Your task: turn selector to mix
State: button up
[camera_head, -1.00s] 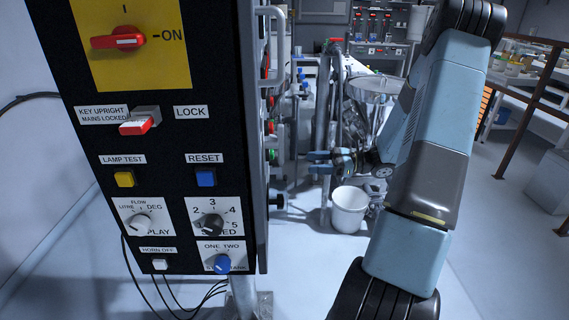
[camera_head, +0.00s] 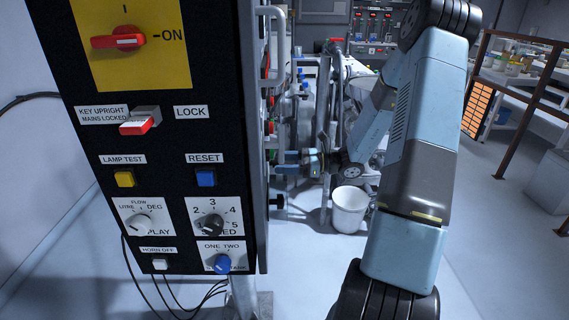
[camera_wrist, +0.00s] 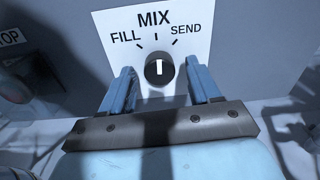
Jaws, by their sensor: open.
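The black selector knob (camera_wrist: 159,70) shows in the wrist view on a white plate (camera_wrist: 185,18) marked FILL, MIX and SEND. Its white pointer line stands upright, roughly toward the middle MIX tick. My gripper (camera_wrist: 160,66) is open, with one blue finger on each side of the knob. Gaps show between the fingers and the knob, so it is not clamped. In the head view my gripper (camera_head: 288,162) points left at the side of the black control cabinet; the fingertips and selector are hard to make out there.
The cabinet front (camera_head: 165,185) carries a red switch (camera_head: 118,40), a key, buttons and dials. A round dark shape (camera_wrist: 14,85) lies left of the selector plate, under a STOP label. A white bucket (camera_head: 349,208) stands below my arm. Pipes rise behind.

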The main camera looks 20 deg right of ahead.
jog(key=shift+c, duration=0.4)
jog(key=c, duration=1)
jog(key=shift+o, duration=0.2)
jog(key=shift+n, duration=0.5)
jog(key=o, duration=1)
jog(key=shift+o, duration=0.2)
jog(key=shift+d, duration=0.15)
jog(key=v, duration=1.3)
jog(key=shift+s+d, duration=0.15)
jog(key=shift+d, duration=0.1)
